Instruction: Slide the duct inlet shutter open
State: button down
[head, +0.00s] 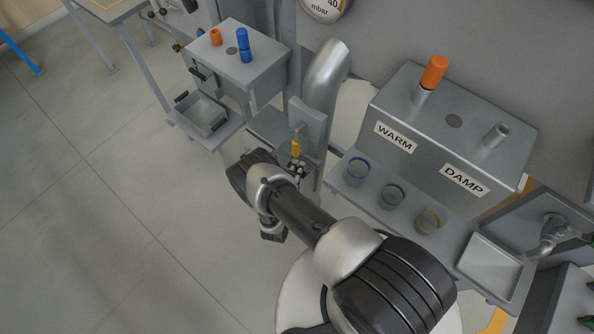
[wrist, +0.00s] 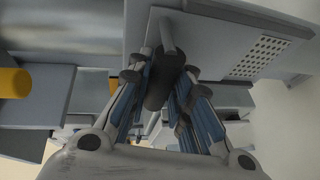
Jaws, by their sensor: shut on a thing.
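The duct (head: 325,78) is a silver pipe that comes down to a grey housing (head: 312,118). My gripper (head: 297,170) is low in front of this housing, partly hidden by my own arm. In the wrist view my gripper (wrist: 161,95) is shut on a dark cylindrical handle (wrist: 160,82), with a finger on each side. A grey stem (wrist: 167,36) runs from the handle toward a flat grey plate (wrist: 212,40), which looks like the shutter. A perforated patch (wrist: 257,57) shows right of the handle. I cannot tell how far the shutter is open.
A yellow cylinder (head: 295,149) stands just above my gripper; a yellow one shows at left in the wrist view (wrist: 12,83). Right is a shelf (head: 352,186) with several ringed cups under the WARM/DAMP box (head: 450,125). Left is a tray (head: 202,115). Floor lies open at left.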

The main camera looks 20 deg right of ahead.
jog(key=c, duration=1.4)
grip_release()
jog(key=shift+c, duration=0.2)
jog(key=v, duration=1.2)
jog(key=shift+a, duration=0.1)
